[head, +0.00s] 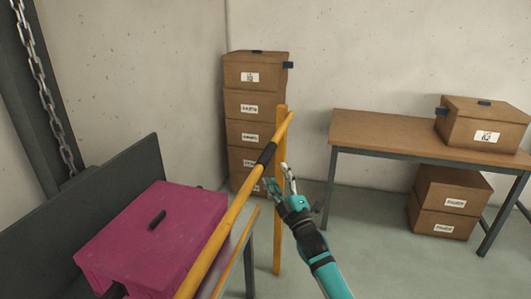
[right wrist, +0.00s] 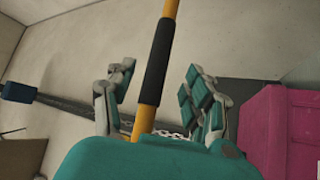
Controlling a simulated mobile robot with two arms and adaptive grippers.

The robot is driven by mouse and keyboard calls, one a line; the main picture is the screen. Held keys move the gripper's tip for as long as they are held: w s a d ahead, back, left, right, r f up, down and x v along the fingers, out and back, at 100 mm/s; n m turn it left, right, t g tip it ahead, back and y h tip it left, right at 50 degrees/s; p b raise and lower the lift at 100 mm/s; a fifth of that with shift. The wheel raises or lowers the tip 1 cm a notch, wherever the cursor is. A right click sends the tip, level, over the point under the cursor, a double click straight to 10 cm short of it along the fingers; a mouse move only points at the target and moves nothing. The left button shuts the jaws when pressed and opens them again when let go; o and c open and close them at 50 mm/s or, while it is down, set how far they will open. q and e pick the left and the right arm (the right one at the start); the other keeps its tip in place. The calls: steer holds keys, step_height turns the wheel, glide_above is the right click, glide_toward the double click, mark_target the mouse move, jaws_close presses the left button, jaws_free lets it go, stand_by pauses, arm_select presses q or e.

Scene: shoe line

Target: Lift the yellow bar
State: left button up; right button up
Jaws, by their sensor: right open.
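The yellow bar (head: 222,236) slants up from the bottom edge to the upper middle of the head view. It has a black grip sleeve (head: 266,153) near its far end, beside an upright yellow post (head: 278,235). My right gripper (head: 278,177) is open, just below and right of the sleeve. In the right wrist view the bar (right wrist: 171,8) and its black sleeve (right wrist: 155,65) line up between the spread fingers of my right gripper (right wrist: 158,85). I cannot tell how far the bar is from the fingers. My left gripper is not in view.
A pink box (head: 175,225) with a black handle sits left of the bar. Stacked cardboard boxes (head: 255,103) stand behind the post. A wooden table (head: 385,132) with a box (head: 470,120) stands at right. The floor (head: 375,235) between is clear.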

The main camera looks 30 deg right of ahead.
mark_target(267, 153)
steer(key=x, duration=0.9)
steer(key=shift+p, duration=0.35)
jaws_close()
